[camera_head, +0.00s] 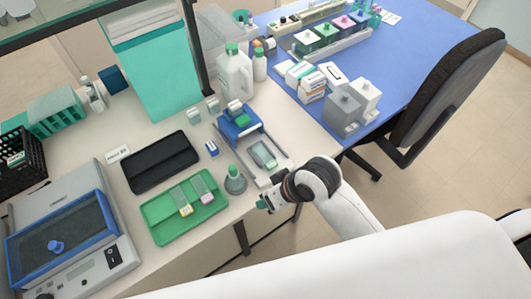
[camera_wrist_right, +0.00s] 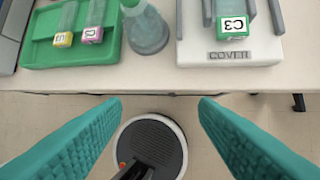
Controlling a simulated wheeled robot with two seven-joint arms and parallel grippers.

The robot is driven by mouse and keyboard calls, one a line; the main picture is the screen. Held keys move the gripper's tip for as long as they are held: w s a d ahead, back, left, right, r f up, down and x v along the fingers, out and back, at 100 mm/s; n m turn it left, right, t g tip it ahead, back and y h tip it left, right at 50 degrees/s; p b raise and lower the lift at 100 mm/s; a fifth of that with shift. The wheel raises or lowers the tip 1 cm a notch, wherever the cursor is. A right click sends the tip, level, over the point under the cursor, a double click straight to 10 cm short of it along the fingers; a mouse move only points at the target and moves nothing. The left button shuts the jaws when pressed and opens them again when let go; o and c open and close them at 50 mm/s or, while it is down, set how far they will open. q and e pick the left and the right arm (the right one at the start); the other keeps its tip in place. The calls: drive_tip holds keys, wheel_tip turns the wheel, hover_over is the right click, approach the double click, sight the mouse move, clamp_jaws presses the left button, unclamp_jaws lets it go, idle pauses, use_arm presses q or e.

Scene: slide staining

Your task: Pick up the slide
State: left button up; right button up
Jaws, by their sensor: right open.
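A glass slide with a green-edged label marked C3 (camera_wrist_right: 233,27) lies on the white station marked COVER; this slide (camera_head: 264,155) also shows in the head view. Two more slides lie in a green tray (camera_head: 160,231): one with a yellow label (camera_head: 185,209), one with a pink-purple label (camera_head: 205,198). Both show in the right wrist view, yellow (camera_wrist_right: 63,38) and pink-purple (camera_wrist_right: 92,34). My right gripper (camera_wrist_right: 160,103) is open and empty, its teal fingers over the floor just off the table's front edge, short of the station. My left gripper is not in view.
A flask with a green cap (camera_head: 235,182) stands between the tray and the station. A black tray (camera_head: 160,162) lies behind the green one. A blue-lidded device (camera_head: 70,232) stands at left. A blue table (camera_head: 395,65) with grey blocks and a chair (camera_head: 445,95) are at right.

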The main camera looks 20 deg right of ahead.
drive_tip(key=w+a+r+n, duration=0.1)
drive_tip(key=w+a+r, duration=0.1)
drive_tip(key=a+r, duration=0.1)
wheel_tip(320, 180, up, 5)
drive_tip(key=g+h, duration=0.4)
hover_over(272, 165)
drive_tip(key=shift+m, duration=0.4)
wheel_tip(272, 165, down, 6)
drive_tip(key=shift+w+a+r+p, duration=0.15)
drive_tip(key=shift+p, duration=0.7)
drive_tip(key=f+p, duration=0.1)
drive_tip(key=f, duration=0.1)
drive_tip(key=f+p, duration=0.1)
drive_tip(key=f, duration=0.2)
drive_tip(key=shift+d, duration=0.2)
drive_tip(key=shift+f, duration=0.2)
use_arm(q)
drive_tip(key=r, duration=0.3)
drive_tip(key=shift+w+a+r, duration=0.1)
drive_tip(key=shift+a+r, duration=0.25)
use_arm(e)
drive_tip(key=c, duration=1.1)
